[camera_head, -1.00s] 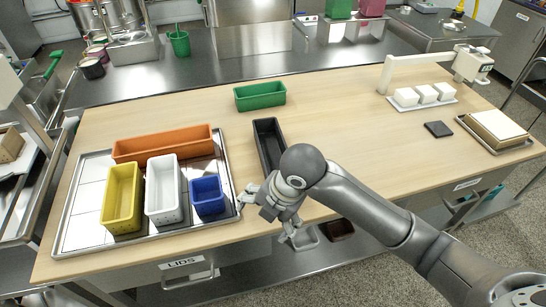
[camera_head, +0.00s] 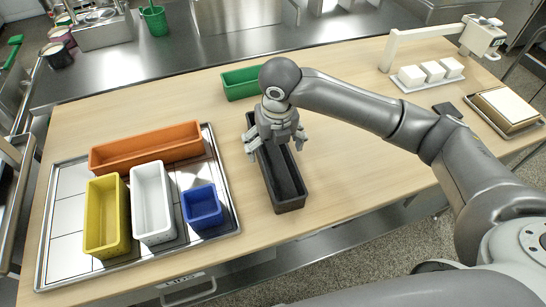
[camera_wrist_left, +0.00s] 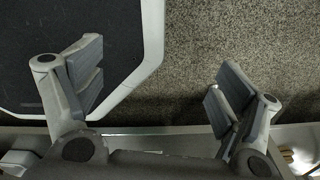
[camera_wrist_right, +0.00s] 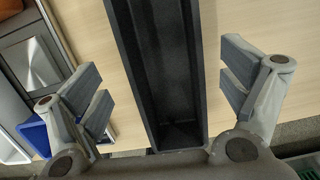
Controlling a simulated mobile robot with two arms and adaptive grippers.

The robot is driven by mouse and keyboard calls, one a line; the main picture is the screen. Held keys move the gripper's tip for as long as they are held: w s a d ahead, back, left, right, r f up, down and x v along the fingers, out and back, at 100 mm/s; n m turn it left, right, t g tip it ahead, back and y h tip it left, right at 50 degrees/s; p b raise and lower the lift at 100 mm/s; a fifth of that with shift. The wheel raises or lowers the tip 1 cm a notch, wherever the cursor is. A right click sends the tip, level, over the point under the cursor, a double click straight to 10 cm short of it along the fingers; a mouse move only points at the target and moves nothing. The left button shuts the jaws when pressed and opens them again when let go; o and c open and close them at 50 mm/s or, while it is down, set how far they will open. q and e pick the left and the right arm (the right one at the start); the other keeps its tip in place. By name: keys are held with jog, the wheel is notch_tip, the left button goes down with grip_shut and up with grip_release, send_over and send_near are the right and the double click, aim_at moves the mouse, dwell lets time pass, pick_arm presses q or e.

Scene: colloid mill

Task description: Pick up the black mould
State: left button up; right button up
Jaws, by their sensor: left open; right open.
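The black mould (camera_head: 285,185) is a long, narrow, empty open trough lying on the wooden table, right of the metal tray. My right gripper (camera_head: 272,148) is over the far half of the mould, fingers pointing down and spread to either side of it. In the right wrist view the mould (camera_wrist_right: 160,75) runs between the two open fingers of the right gripper (camera_wrist_right: 167,92), with a gap on each side. My left gripper (camera_wrist_left: 155,90) is open and empty in the left wrist view, over speckled floor. It is not in the head view.
A metal tray (camera_head: 68,225) holds the orange (camera_head: 147,147), yellow (camera_head: 106,217), white (camera_head: 152,202) and blue (camera_head: 202,207) moulds. A green mould (camera_head: 240,84) lies close behind my right gripper. White blocks, a dark flat piece (camera_head: 447,109) and another tray (camera_head: 507,112) are at right.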

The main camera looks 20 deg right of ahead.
aim_at(273, 161)
jog(key=shift+w+f, duration=0.15)
jog(key=shift+f, duration=0.2)
jog(key=f, duration=0.2)
jog(key=w+f, duration=0.1)
jog(key=f, duration=0.1)
jog(key=shift+w+d+f, duration=0.1)
jog(key=shift+d, duration=0.1)
jog(key=shift+w+f, duration=0.1)
jog(key=shift+f, duration=0.1)
jog(key=c, duration=1.3)
pick_arm(q)
jog(key=w, duration=0.3)
jog(key=shift+d+r, duration=0.15)
jog(key=shift+r, duration=0.15)
pick_arm(e)
jog(key=shift+c, duration=0.2)
